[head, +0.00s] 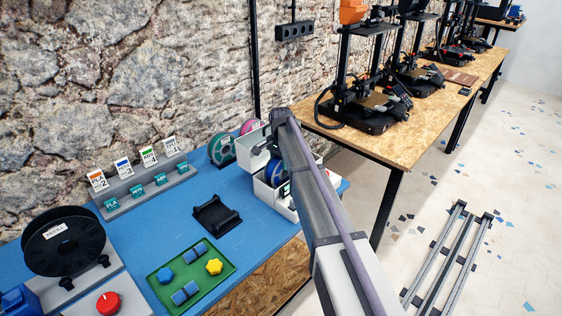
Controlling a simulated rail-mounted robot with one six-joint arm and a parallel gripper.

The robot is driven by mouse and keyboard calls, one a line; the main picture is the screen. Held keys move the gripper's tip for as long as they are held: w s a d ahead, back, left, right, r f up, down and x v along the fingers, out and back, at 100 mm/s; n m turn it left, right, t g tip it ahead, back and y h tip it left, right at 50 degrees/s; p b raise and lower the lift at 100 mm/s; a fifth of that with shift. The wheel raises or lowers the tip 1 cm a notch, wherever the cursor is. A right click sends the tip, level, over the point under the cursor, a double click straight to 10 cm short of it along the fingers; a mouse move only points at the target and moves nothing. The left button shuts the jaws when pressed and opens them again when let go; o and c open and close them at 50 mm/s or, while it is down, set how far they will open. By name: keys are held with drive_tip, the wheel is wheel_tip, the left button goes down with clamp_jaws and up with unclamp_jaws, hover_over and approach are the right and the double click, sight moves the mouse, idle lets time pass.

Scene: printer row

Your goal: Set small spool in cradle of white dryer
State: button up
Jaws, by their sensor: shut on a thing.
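The white dryer (265,194) stands at the right end of the blue bench, with its lid (248,149) raised. A blue spool (274,171) shows at the dryer's opening, partly covered by my arm. I cannot tell whether it rests in the cradle or is held there. My arm reaches up across the picture and hides the dryer's right side. My gripper is hidden behind the arm, so its fingers and hold do not show.
A green-faced spool (221,148) and a pink one (250,126) stand behind the dryer. A black empty holder (216,214), a green tray (219,264) with small blocks, a large black spool (62,243) and a red knob (108,302) occupy the bench. Printers (362,108) stand right.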

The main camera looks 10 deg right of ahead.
drive_tip(key=shift+f, duration=0.65)
drive_tip(key=shift+r, duration=0.1)
drive_tip(key=o, duration=1.3)
wheel_tip(320, 180, up, 11)
drive_tip(key=p, duration=1)
drive_tip(key=shift+r+p, duration=0.1)
drive_tip(key=shift+p, duration=0.25)
drive_tip(key=shift+f, duration=0.2)
